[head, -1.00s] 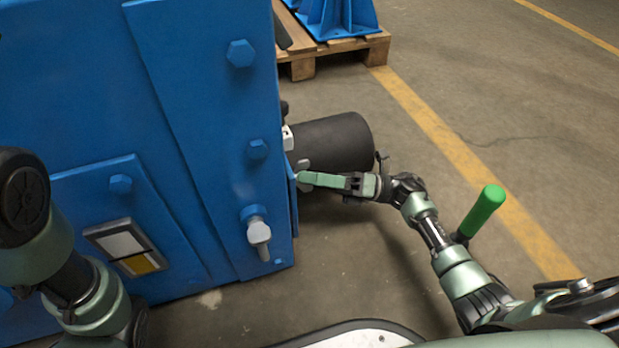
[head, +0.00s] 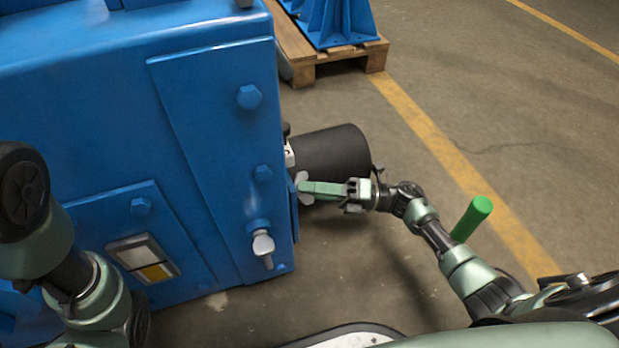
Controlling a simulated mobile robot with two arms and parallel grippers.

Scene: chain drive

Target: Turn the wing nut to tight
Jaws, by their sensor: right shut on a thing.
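The wing nut (head: 303,190) is a small pale grey piece at the right side of the blue machine housing (head: 110,90). My right gripper (head: 308,188) reaches it from the right, and its green fingers are shut on the wing nut. Parts of the wing nut show above and below the fingertips. The stud behind it is hidden. My left arm (head: 70,275) shows at the lower left, but its gripper is out of view.
A grey-white knob (head: 263,244) sticks out of the housing front, below several blue bolts. A black cylinder (head: 332,152) lies behind my right gripper. A wooden pallet (head: 330,62) with a blue frame stands at the back.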

